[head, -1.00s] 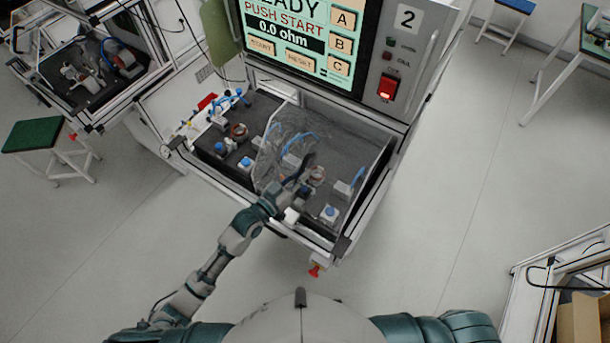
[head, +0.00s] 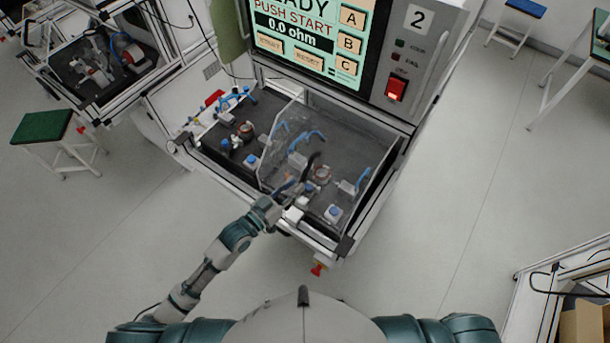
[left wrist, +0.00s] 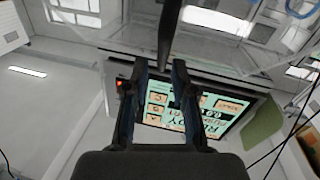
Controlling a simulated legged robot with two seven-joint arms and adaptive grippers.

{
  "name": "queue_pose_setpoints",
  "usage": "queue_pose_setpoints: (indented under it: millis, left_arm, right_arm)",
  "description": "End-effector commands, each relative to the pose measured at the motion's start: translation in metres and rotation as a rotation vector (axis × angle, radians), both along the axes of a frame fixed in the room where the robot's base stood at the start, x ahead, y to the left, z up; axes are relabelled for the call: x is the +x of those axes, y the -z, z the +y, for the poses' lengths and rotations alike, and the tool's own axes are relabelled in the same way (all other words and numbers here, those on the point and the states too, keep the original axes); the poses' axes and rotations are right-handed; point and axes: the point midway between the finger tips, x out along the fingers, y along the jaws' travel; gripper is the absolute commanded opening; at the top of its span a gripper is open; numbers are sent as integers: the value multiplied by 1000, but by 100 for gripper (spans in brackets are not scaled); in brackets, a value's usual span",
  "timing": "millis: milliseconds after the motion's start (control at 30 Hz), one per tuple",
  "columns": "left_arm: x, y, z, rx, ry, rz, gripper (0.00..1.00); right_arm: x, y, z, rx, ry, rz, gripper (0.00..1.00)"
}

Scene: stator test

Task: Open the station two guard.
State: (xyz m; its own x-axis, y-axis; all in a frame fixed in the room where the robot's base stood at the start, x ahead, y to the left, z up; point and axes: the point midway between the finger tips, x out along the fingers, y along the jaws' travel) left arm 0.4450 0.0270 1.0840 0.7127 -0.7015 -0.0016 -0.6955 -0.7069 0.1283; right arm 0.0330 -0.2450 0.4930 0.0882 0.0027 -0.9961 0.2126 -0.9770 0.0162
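Station two (head: 419,18) carries a screen and a tray with a dark floor (head: 345,140). My left gripper (head: 298,184) is over the tray's front part, beside the panel's lower front. In the left wrist view the two fingers (left wrist: 160,75) are apart, with the end of a dark bar (left wrist: 166,30) between their tips. A gap shows beside the bar, and I cannot tell whether it is touched. My right gripper is out of view.
The tray holds blue-topped fixtures (head: 333,212) and a copper-coloured ring (head: 321,174). A red switch (head: 396,88) is on the panel right of the screen. A green stool (head: 42,127) stands left. The floor right of the station is clear.

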Motion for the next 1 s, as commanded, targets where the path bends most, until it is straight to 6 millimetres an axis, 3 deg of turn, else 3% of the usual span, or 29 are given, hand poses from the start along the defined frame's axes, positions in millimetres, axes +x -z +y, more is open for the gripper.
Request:
queue_pose_setpoints:
  millis: [100, 300, 1000]
  left_arm:
    - [-19, 1, 18, 3, 1, 3, 26]
    - [-36, 1, 35, 1, -1, 1, 26]
    - [-41, 2, 38, 7, -4, 9, 26]
  right_arm:
    - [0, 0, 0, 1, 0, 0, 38]
    - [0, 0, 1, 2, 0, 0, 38]
    - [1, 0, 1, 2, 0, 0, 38]
